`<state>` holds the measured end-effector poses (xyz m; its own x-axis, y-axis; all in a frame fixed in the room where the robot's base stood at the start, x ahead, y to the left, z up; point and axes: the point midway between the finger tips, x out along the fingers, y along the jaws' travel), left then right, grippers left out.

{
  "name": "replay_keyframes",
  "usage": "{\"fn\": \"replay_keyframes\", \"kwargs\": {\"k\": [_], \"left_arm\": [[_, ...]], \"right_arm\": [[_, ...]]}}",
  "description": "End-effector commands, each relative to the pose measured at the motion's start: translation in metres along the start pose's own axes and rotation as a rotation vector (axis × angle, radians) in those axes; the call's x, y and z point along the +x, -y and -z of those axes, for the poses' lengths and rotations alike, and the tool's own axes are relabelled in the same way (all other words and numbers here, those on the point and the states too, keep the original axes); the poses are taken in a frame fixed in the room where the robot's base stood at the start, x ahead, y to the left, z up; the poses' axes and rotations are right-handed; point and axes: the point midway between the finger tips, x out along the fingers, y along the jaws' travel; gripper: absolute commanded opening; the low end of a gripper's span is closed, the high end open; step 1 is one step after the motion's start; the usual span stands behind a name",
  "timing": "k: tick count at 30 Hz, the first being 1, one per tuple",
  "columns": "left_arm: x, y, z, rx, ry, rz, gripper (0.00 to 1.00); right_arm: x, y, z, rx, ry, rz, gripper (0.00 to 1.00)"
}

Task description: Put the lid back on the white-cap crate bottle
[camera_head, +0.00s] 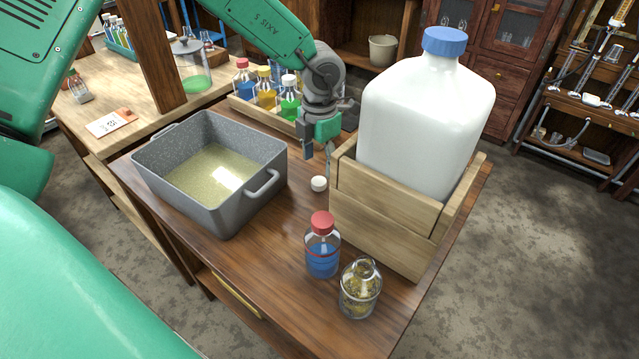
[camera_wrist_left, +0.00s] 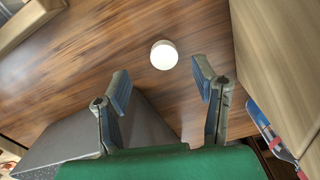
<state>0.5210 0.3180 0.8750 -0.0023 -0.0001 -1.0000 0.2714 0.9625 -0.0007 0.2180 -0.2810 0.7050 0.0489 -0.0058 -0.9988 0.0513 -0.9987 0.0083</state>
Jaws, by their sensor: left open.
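A small white lid (camera_head: 319,183) lies on the wooden table, between the grey basin and the wooden box. It also shows in the left wrist view (camera_wrist_left: 164,55), ahead of and between the fingers. My left gripper (camera_head: 319,149) is open and empty, pointing down just behind and above the lid, not touching it. The wooden crate (camera_head: 262,117) at the back of the table holds bottles with red, yellow and white tops. The bottle with green liquid (camera_head: 289,103) has a white top; whether it is a cap is too small to tell. My arm hides the crate's right end.
A grey basin (camera_head: 272,187) of yellowish liquid stands left of the lid. A large white jug (camera_head: 425,125) with a blue cap sits in a wooden box (camera_head: 380,225) on the right. A red-capped blue bottle (camera_head: 322,255) and an uncapped glass bottle (camera_head: 360,295) stand in front.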

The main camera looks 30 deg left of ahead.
Motion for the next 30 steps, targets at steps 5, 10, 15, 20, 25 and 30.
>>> {"fn": "replay_keyframes", "kwargs": {"k": [5, 10, 15, 20, 25, 30], "left_arm": [[0.003, 0.0, 0.0, 0.0, 0.002, 0.0, 0.54], [0.003, 0.0, 0.0, 0.0, 0.001, 0.0, 0.54], [0.021, 0.002, 0.003, 0.001, -0.004, -0.001, 0.54], [0.045, 0.003, 0.004, 0.0, -0.003, -0.001, 0.54], [0.055, 0.003, 0.004, -0.001, 0.001, 0.0, 0.54], [0.055, 0.003, 0.004, -0.001, 0.002, 0.001, 0.54]], "right_arm": [[0.0, 0.0, 0.0, 0.0, 0.0, 0.0, 0.49], [0.0, 0.0, 0.0, 0.0, 0.0, 0.0, 0.49], [0.003, 0.0, 0.0, 0.0, 0.0, 0.0, 0.49], [0.005, 0.0, 0.0, 0.0, 0.0, 0.0, 0.49], [0.006, 0.0, 0.0, 0.0, 0.0, 0.0, 0.49], [0.006, 0.0, 0.0, 0.0, 0.0, 0.0, 0.49]]}}
